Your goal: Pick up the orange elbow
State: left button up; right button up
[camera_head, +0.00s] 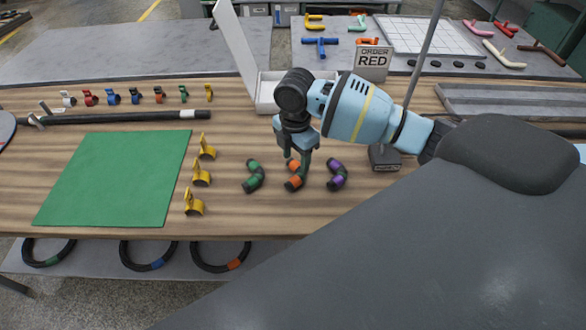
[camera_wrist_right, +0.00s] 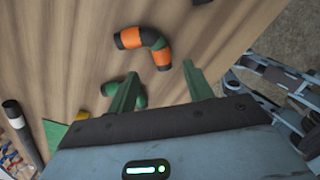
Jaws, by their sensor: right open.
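The orange elbow (camera_head: 294,184), a black bent tube with orange bands, lies on the wooden table between a green-banded elbow (camera_head: 255,178) and a purple-banded elbow (camera_head: 338,174). My right gripper (camera_head: 298,165) points down over it, and a finger partly hides it in the head view. In the right wrist view the orange elbow (camera_wrist_right: 148,42) lies just beyond the fingertips of the right gripper (camera_wrist_right: 158,76), which is open with nothing between the fingers. The green-banded elbow (camera_wrist_right: 110,88) shows partly behind one finger. My left gripper is not in view.
A green mat (camera_head: 115,178) and several yellow clips (camera_head: 202,174) lie to the left. Behind stand a white box (camera_head: 268,92) and an "ORDER RED" sign (camera_head: 373,64). A dark block with a rod (camera_head: 384,158) stands right of the elbows. The table's front edge is close.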

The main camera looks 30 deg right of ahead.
aim_at(294, 179)
notch_tip(294, 179, down, 2)
jog(key=shift+a+f, duration=0.1)
jog(key=shift+f, duration=0.3)
jog(key=shift+s+f, duration=0.1)
jog(key=shift+f, duration=0.2)
jog(key=f, duration=0.3)
jog(key=shift+s+a+f, duration=0.15)
jog(key=shift+a+f, duration=0.05)
jog(key=shift+a, duration=0.15)
jog(key=shift+f, duration=0.55)
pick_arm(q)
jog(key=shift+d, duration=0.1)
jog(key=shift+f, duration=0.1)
pick_arm(e)
jog(key=shift+c, duration=0.4)
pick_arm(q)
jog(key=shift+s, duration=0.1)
pick_arm(e)
jog(key=c, duration=1)
